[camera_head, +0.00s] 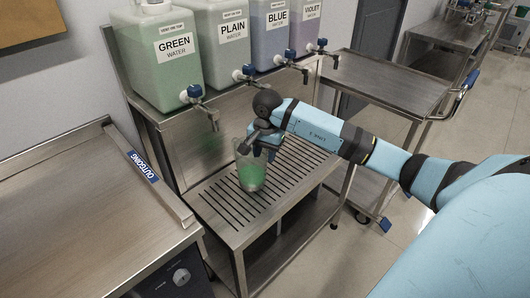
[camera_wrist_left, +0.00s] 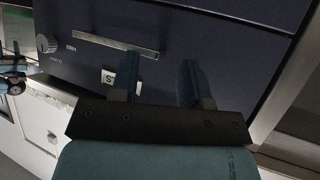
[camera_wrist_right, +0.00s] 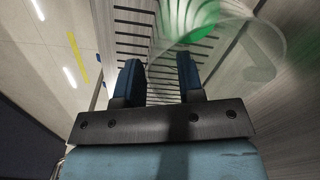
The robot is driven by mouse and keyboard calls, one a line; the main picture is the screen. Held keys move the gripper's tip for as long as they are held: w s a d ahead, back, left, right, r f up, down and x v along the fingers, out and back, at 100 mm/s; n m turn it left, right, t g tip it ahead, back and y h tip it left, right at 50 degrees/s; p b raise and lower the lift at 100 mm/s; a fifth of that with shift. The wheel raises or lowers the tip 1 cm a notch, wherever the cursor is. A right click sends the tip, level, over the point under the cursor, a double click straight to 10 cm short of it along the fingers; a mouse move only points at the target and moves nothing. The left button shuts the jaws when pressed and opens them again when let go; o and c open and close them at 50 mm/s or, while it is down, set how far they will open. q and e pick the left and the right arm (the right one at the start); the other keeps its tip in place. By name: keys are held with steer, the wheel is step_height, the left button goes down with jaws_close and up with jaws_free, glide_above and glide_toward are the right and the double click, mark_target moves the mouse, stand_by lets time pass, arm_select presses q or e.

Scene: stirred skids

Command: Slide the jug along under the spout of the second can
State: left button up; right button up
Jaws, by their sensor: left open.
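The jug (camera_head: 250,172) is a clear vessel with green liquid in its lower part. It stands upright on the slotted drip rack (camera_head: 225,205), below and right of the green can's spout (camera_head: 212,115) in the head view. The second can (camera_head: 233,38), labelled PLAIN, has its spout (camera_head: 248,78) above the jug. My right gripper (camera_head: 254,150) is at the jug's upper part. In the right wrist view its fingers (camera_wrist_right: 160,78) are apart, and the jug (camera_wrist_right: 215,50) overlaps the right finger; contact cannot be told. My left gripper (camera_wrist_left: 158,80) is open and empty before a dark panel.
The green (camera_head: 160,50), blue (camera_head: 272,35) and violet (camera_head: 305,25) cans share the shelf with the plain one. A steel counter marked OUTGOING (camera_head: 80,205) stands left. A steel cart (camera_head: 385,80) stands right. The rack is bare around the jug.

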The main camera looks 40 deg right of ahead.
arm_select(q)
steer(key=shift+s+a+p, duration=0.1)
steer(key=shift+a+p, duration=0.1)
steer(key=shift+p, duration=0.65)
arm_select(e)
step_height(320, 180, up, 14)
steer(key=shift+s, duration=0.3)
steer(key=shift+d+f, duration=0.1)
